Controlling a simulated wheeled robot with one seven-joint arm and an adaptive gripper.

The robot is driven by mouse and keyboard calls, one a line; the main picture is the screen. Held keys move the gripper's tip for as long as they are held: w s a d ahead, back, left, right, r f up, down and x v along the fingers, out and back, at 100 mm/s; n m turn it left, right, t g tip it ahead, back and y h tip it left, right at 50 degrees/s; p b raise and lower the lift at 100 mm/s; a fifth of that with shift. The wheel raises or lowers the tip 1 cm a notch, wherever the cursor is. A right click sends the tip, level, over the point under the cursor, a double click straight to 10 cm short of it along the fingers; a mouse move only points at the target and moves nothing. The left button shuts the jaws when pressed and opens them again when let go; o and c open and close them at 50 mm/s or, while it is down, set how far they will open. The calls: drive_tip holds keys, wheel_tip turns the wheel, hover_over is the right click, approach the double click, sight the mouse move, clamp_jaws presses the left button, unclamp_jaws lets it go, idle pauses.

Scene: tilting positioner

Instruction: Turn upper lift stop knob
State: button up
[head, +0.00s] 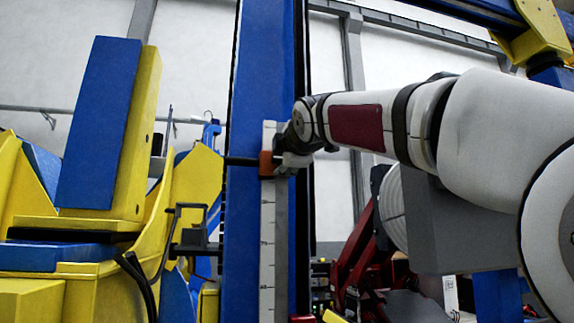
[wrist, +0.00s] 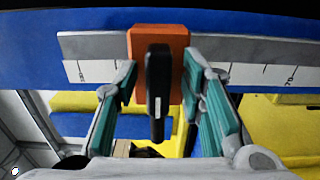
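The upper lift stop is an orange block (head: 266,163) on the white scale of the blue column; it also shows in the wrist view (wrist: 174,42). My gripper (head: 284,162) is at the block, at the end of my outstretched arm. In the wrist view my gripper (wrist: 160,68) is open, with one teal-padded finger on each side of the knob and visible gaps between. The fingertips lie beside the block's edges; whether they touch it, I cannot tell.
The blue column (head: 247,75) stands upright behind the scale (head: 267,235). A yellow and blue positioner (head: 100,130) fills the left. A black bar (head: 240,161) sticks out left of the block. Red machinery (head: 365,260) stands at lower right, below my arm.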

drive_tip(key=v, duration=1.2)
idle(0.5)
drive_tip(key=s+d+f+m+g+h, duration=0.2)
drive_tip(key=s+d+f+m, duration=0.15)
drive_tip(key=f, duration=0.55)
drive_tip(key=s+d+f+m+g+h+b, duration=0.1)
drive_tip(key=s+d+f+m+g, duration=0.15)
drive_tip(key=d+f+m, duration=0.45)
drive_tip(key=s+d+f+m+g+h, duration=0.2)
drive_tip(key=s+d+f, duration=0.1)
drive_tip(key=f, duration=0.8)
drive_tip(key=s+d+f+m+g, duration=0.2)
drive_tip(key=s+f+m, duration=0.2)
drive_tip(key=s+f, duration=0.4)
drive_tip(key=s+d+f+m+g, duration=0.3)
drive_tip(key=s+f+m, duration=0.2)
drive_tip(key=f, duration=0.9)
drive_tip(key=s, duration=0.3)
drive_tip(key=shift+d+f+b, duration=0.2)
drive_tip(key=shift+d+b, duration=0.1)
drive_tip(key=shift+b, duration=0.1)
